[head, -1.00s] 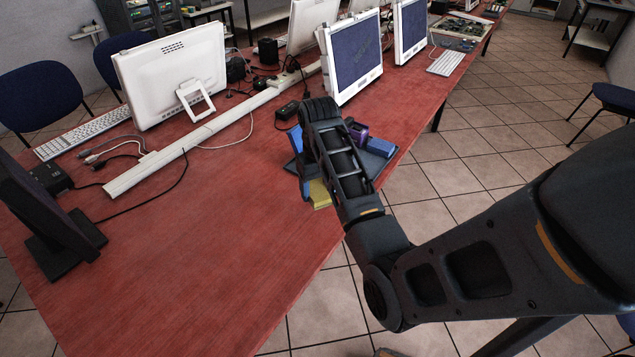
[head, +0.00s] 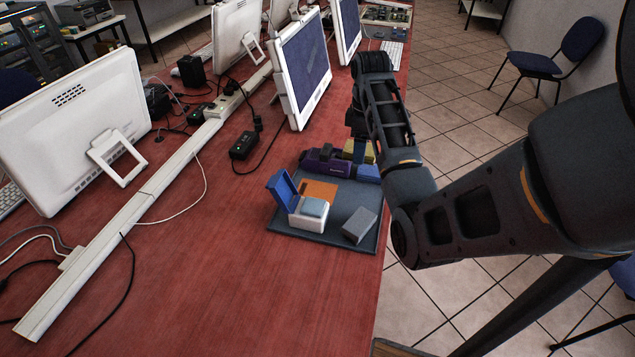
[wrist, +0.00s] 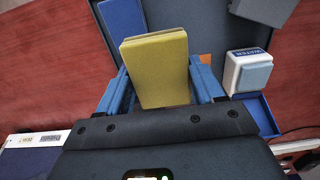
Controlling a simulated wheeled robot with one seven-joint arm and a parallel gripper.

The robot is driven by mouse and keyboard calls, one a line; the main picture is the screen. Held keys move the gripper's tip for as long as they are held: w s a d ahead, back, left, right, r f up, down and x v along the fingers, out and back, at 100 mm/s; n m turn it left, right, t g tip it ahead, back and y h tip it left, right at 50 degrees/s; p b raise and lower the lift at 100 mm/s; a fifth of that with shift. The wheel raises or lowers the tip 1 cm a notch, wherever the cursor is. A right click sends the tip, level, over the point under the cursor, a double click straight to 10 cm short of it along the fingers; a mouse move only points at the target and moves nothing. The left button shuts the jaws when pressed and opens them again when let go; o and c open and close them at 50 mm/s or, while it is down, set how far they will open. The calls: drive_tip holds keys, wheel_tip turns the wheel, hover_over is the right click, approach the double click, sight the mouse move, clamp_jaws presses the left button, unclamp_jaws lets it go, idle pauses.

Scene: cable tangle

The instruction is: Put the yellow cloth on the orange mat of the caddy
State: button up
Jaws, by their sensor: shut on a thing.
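The yellow cloth (wrist: 155,65) is a folded, flat pad in the wrist view. My gripper (wrist: 160,84) is shut on it, with a blue finger on each side. In the head view a bit of yellow cloth (head: 370,153) shows beside my arm, at the caddy's far end; the fingers are mostly hidden there. The caddy (head: 340,239) is a dark grey tray on the red table. Its orange mat (head: 321,191) lies bare in the head view, nearer than the cloth. In the wrist view only a sliver of orange mat (wrist: 206,58) shows, right of the cloth.
A white box with an open blue lid (head: 308,214), labelled WATER in the wrist view, stands beside the mat.

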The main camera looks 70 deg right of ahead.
hover_over(319, 192)
wheel_tip(319, 192, down, 7)
drive_tip(key=shift+s+r, duration=0.1)
drive_tip(key=shift+r, duration=0.1)
drive_tip(key=shift+f+p, duration=0.4)
drive_tip(key=shift+f, duration=1.7)
drive_tip(key=shift+f, duration=0.1)
drive_tip(key=o, duration=1.1)
wheel_tip(319, 192, up, 12)
drive_tip(key=shift+r+p, duration=0.15)
drive_tip(key=shift+p, duration=0.3)
